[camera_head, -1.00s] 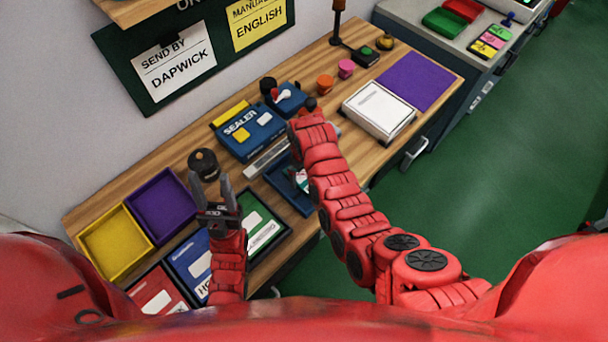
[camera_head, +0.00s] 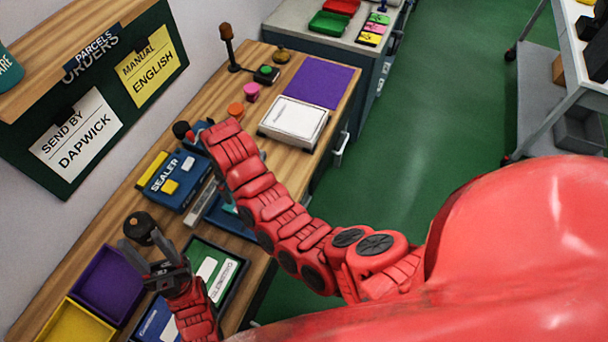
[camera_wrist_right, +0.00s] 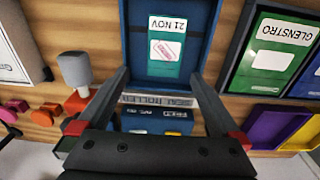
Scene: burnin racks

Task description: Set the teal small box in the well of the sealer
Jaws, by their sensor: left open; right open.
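A small teal box (camera_wrist_right: 166,48) with a white label reading 21 NOV and a red stamp mark lies in a blue tray (camera_wrist_right: 198,68) beside the seal roller (camera_wrist_right: 158,100) in the right wrist view. My right gripper (camera_wrist_right: 163,78) is open and empty, its fingers spread over the tray's near end, with the box beyond and between the tips. The blue sealer (camera_head: 165,186) stands behind the roller in the head view, where my right arm hides the right gripper and most of the tray. My left gripper (camera_head: 148,248) is open and empty near a black round knob (camera_head: 138,226).
Purple (camera_head: 108,283) and yellow (camera_head: 72,325) trays lie at lower left. A green panel (camera_head: 208,262) lies right of the left gripper. A white box (camera_head: 293,121) and purple mat (camera_head: 315,80) are farther along the bench. A grey post (camera_wrist_right: 75,70) stands left of the right gripper.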

